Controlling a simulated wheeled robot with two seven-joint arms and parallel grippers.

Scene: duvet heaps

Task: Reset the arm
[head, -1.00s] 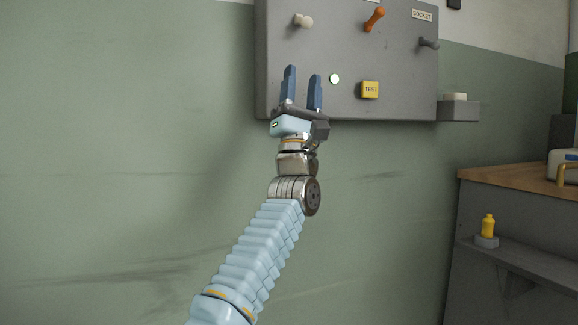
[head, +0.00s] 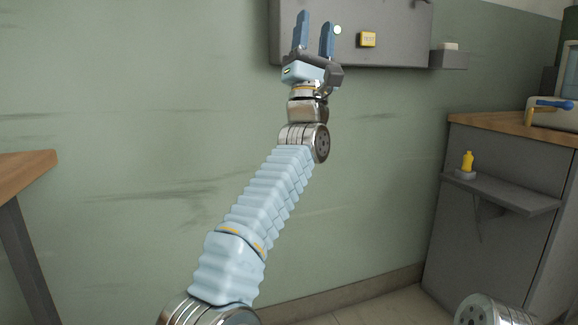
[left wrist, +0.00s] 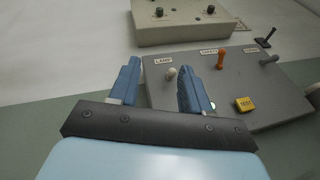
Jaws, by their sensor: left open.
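My left gripper (head: 315,36) is raised in front of the wall, with its two blue fingers apart and nothing between them. In the head view its fingertips overlap the lower left part of a grey wall panel (head: 400,45). I cannot tell whether the fingers touch the panel. My right gripper is not in view.
A grey cabinet (head: 480,215) with a wooden top stands at the right. A yellow bottle (head: 467,161) is on its side shelf (head: 520,195). A wooden table corner (head: 22,170) shows at the left. A second control box (left wrist: 185,30) is above the panel.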

